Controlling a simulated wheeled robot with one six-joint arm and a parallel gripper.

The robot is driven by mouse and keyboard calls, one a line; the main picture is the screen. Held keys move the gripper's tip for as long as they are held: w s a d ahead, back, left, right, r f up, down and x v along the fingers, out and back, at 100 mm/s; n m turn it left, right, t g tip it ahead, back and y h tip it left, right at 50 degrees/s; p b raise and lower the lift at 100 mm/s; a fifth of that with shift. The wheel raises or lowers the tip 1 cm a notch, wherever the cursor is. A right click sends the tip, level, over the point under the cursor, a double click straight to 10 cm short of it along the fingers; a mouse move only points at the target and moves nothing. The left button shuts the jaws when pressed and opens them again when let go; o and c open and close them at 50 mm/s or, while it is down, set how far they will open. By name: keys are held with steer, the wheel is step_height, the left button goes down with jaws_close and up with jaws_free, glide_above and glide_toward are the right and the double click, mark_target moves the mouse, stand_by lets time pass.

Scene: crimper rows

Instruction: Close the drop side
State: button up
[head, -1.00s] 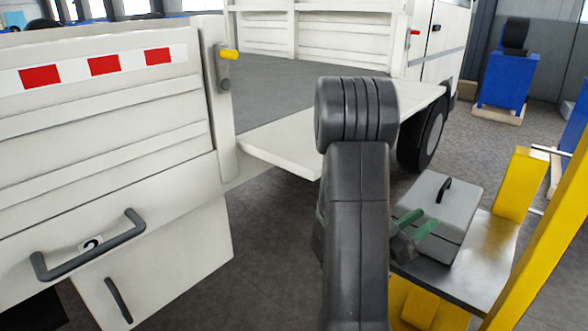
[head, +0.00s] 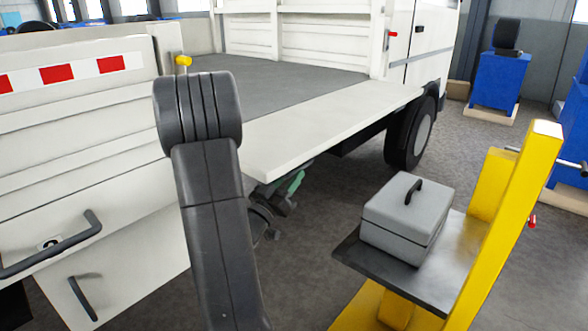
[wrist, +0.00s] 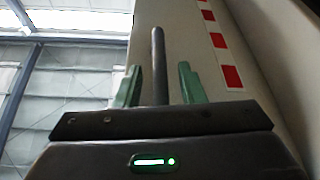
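The drop side (head: 335,125) is a pale panel that lies about level, sticking out from the truck bed's edge in the head view. My gripper (head: 290,186) is below its near part, largely hidden by my arm. In the wrist view its green fingers (wrist: 159,85) are apart, with a dark bar (wrist: 157,55) standing between them and a gap on each side. The bar looks like a handle in front of a pale surface. Whether a finger touches it I cannot tell.
An upright side panel (head: 75,105) with red marks and a yellow-tipped latch (head: 183,61) stands at left. A grey case (head: 405,217) rests on a dark shelf (head: 440,262) by a yellow post (head: 520,200) at right. A wheel (head: 410,135) is behind. Floor between is clear.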

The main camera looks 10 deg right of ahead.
steer(key=shift+x, duration=1.4)
steer(key=shift+c, duration=0.5)
jaws_close()
